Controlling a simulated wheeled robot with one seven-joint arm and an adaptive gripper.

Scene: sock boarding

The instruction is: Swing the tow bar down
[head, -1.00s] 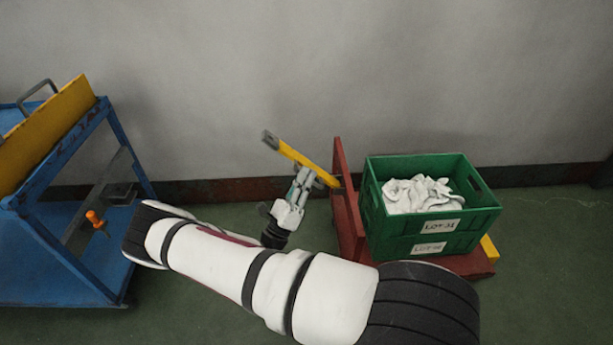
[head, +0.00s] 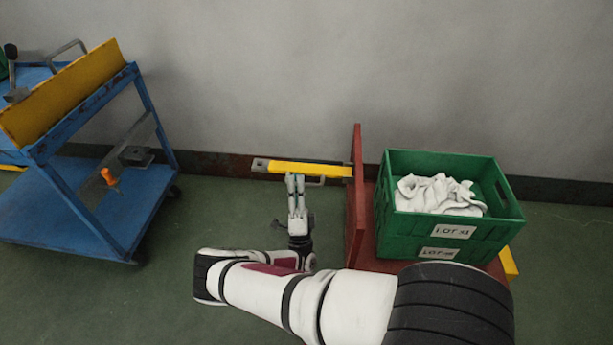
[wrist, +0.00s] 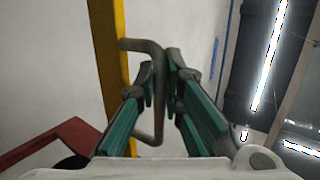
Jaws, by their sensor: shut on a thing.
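The yellow tow bar (head: 310,169) sticks out to the left from the red cart's upright panel (head: 354,195) in the head view, and lies close to level. It has a grey end piece at its left tip. In the wrist view the yellow bar (wrist: 109,60) runs down the left side, with a bent grey handle (wrist: 158,75) fixed to it. My gripper (wrist: 160,80) is shut on this handle, with a teal-lined finger on each side. In the head view my gripper (head: 295,185) is just below the bar. The bar's pivot is hidden behind the red panel.
Green crates (head: 415,225) with lot labels stand on the red cart, the upper one holding white socks (head: 438,194). A blue trolley (head: 100,215) with a yellow board (head: 65,92) stands at the left. Green floor lies free between trolley and cart. The grey wall is behind.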

